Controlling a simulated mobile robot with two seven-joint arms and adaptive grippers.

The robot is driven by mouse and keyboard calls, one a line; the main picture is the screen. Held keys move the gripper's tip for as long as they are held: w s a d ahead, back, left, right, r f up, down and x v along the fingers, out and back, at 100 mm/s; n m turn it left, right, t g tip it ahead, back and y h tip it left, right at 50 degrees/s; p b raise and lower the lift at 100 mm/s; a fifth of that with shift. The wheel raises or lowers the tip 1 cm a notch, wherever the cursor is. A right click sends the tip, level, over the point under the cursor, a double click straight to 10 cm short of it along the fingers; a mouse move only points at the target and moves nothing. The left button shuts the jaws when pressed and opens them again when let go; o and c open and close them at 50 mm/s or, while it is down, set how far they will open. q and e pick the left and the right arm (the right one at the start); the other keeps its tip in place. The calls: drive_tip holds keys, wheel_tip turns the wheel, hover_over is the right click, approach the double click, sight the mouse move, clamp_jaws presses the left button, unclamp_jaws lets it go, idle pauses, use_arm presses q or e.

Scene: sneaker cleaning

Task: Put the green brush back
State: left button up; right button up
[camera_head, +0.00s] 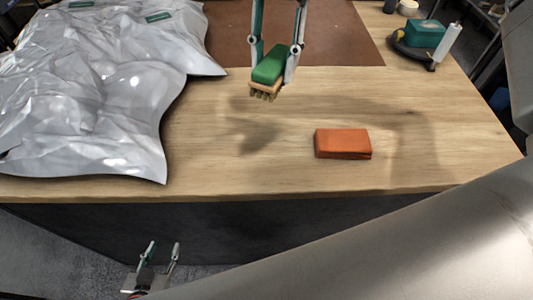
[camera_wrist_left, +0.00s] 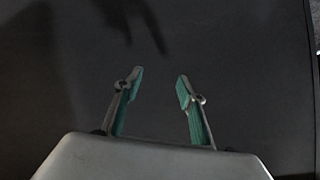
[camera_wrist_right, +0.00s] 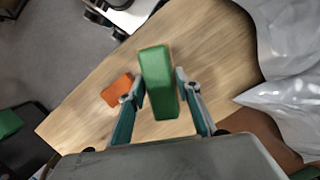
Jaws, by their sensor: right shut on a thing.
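The green brush (camera_head: 269,66) has a green top and tan bristles facing down. My right gripper (camera_head: 273,72) is shut on it and holds it above the wooden table (camera_head: 225,165), near the front edge of the brown mat. In the right wrist view the green brush (camera_wrist_right: 158,82) sits between the two fingers of the right gripper (camera_wrist_right: 158,88). My left gripper (camera_head: 161,252) is empty, with fingers apart, low in front of the table. The left wrist view shows the left gripper (camera_wrist_left: 160,80) facing a dark surface.
An orange block (camera_head: 342,143) lies on the table, right of the brush. Crumpled silvery sheeting (camera_head: 95,90) covers the left side. A brown mat (camera_head: 335,35) lies at the back. A teal box (camera_head: 424,33) and a white bottle (camera_head: 447,42) stand at the back right. The front middle is clear.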

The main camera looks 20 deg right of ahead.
sight(263, 69)
drive_tip(key=s+a+r+m+b, duration=0.1)
drive_tip(key=s+a+r+m, duration=0.1)
drive_tip(key=m, duration=0.1)
drive_tip(key=shift+a+t+b, duration=0.1)
drive_tip(key=shift+t+b, duration=0.2)
drive_tip(key=shift+b, duration=0.1)
drive_tip(key=shift+s+a+r+m, duration=0.1)
drive_tip(key=shift+s+r+m, duration=0.05)
drive_tip(key=shift+r+m, duration=0.15)
drive_tip(key=shift+s+f, duration=0.1)
drive_tip(key=shift+f, duration=0.1)
wheel_tip(263, 69, down, 19)
drive_tip(key=shift+f+b, duration=0.15)
drive_tip(key=shift+b, duration=0.55)
drive_tip(key=shift+f, duration=0.2)
drive_tip(key=o, duration=1.2)
drive_tip(key=shift+c, duration=0.2)
drive_tip(key=shift+r, duration=0.1)
